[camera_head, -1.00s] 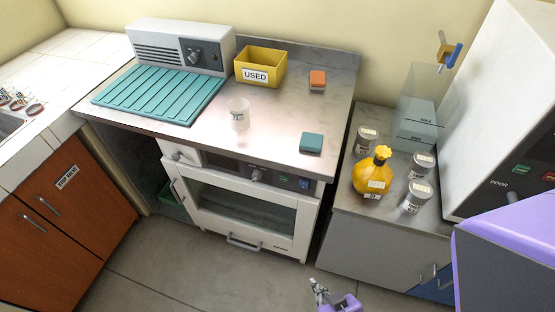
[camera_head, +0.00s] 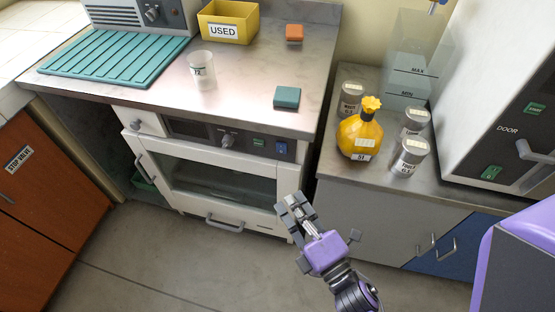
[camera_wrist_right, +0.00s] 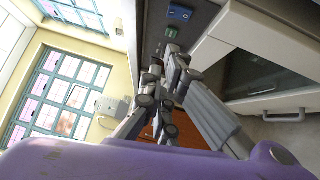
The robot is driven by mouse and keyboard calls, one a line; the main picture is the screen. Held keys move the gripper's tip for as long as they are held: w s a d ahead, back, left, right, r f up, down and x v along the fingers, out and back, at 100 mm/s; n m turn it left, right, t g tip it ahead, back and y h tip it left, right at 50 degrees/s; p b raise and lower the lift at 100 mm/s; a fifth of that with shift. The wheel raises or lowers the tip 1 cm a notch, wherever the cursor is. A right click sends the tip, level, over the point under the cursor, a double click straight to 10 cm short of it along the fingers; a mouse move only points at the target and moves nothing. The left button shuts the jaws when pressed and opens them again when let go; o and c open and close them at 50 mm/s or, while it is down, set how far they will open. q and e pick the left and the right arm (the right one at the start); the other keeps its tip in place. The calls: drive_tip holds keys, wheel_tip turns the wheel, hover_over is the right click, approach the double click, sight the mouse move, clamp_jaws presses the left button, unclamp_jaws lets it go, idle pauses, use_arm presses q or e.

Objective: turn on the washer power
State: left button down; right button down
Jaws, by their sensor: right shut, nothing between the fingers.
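The washer is the white front-loading unit (camera_head: 158,155) under the steel counter, with a glass door and a dark control panel (camera_head: 190,129). The panel carries a grey knob (camera_head: 227,141), a small green button (camera_head: 259,142) and a blue switch (camera_head: 281,148) at its right end. In the right wrist view the blue switch (camera_wrist_right: 180,12) and green button (camera_wrist_right: 171,32) show beyond the fingers. My right gripper (camera_head: 289,204) is shut and empty, in front of the washer's lower right, below the blue switch in the picture and apart from it. My left gripper is out of view.
The counter (camera_head: 160,90) overhangs the panel and holds a clear cup (camera_head: 202,71), a teal block (camera_head: 287,97), an orange block (camera_head: 294,33) and a yellow USED bin (camera_head: 228,22). A grey cabinet (camera_head: 365,210) with bottles stands right. The floor in front is clear.

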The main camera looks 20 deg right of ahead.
sight(281, 148)
drive_tip(key=d+p+x, duration=0.1)
drive_tip(key=d+x, duration=0.1)
drive_tip(key=x, duration=1.1)
drive_tip(key=shift+w+d+p, duration=0.2)
drive_tip(key=shift+d+p, duration=0.2)
drive_tip(key=shift+d, duration=0.05)
drive_tip(key=shift+r, duration=0.1)
